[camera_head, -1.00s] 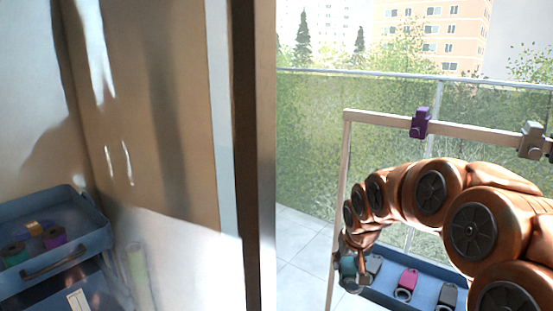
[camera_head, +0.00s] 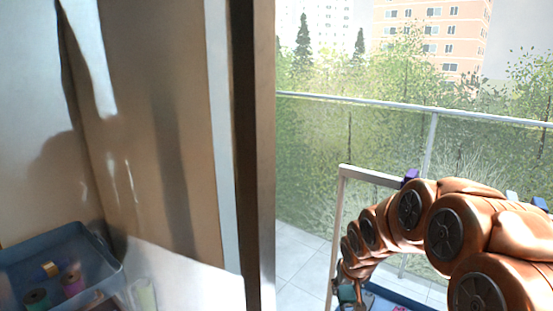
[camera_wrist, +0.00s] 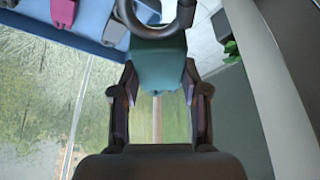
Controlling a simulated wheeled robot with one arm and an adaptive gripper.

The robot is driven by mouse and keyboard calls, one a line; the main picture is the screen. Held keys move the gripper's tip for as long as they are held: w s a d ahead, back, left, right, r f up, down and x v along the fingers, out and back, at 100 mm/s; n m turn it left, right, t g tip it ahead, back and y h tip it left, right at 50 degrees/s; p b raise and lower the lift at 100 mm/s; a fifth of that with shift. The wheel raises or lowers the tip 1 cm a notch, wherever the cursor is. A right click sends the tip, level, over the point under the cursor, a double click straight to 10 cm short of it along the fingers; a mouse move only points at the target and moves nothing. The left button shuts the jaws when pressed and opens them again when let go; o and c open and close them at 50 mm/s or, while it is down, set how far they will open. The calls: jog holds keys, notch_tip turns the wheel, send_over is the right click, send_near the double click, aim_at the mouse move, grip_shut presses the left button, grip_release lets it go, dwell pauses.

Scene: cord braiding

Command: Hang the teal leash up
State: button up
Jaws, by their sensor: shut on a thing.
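The teal leash (camera_wrist: 157,66) is between the fingers of my gripper (camera_wrist: 158,92) in the wrist view, with a dark ring at its far end. My gripper is shut on it. In the head view the teal leash (camera_head: 346,293) shows small at the end of my gripper (camera_head: 352,281), low beside the frame's left post. A wooden frame (camera_head: 340,215) stands on the balcony, and a purple clip (camera_head: 410,176) sits on its top bar, partly hidden by my arm. The rest of the bar is mostly hidden behind my arm.
A blue tray (camera_head: 385,297) lies below the frame; the wrist view shows a pink leash (camera_wrist: 63,12) and a grey one in it. A door post (camera_head: 262,160) stands left of the frame. A blue-grey bin (camera_head: 95,240) with spools is at far left. A glass railing (camera_head: 320,130) runs behind.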

aim_at(346, 290)
jog(key=p+v, duration=0.3)
jog(key=p, duration=0.1)
jog(key=shift+w+r, duration=0.25)
jog(key=shift+r, duration=0.25)
jog(key=p+v, duration=0.2)
jog(key=p, duration=0.2)
jog(key=shift+r, duration=0.1)
jog(key=shift+d, duration=0.1)
jog(key=s+d+f+m+b, duration=0.1)
jog(key=s+d+f+b, duration=0.4)
jog(key=d, duration=0.5)
jog(key=s+d+f+m+h+b, duration=0.1)
jog(key=s+d+f+b, duration=0.4)
jog(key=d, duration=0.5)
jog(key=s+d+f+m+b, duration=0.1)
jog(key=s+d+f+b, duration=0.25)
jog(key=s+d, duration=0.55)
jog(key=w+d+f, duration=0.1)
jog(key=w+d, duration=0.2)
jog(key=w, duration=0.1)
jog(key=w+d+f+p, duration=0.1)
jog(key=w+d+f, duration=0.1)
jog(key=w+d, duration=0.2)
jog(key=w+d+f, duration=0.1)
jog(key=w+d, duration=0.3)
jog(key=w, duration=0.2)
jog(key=shift+w+d+f+p, duration=0.15)
jog(key=shift+f+p, duration=0.15)
jog(key=shift+f, duration=0.1)
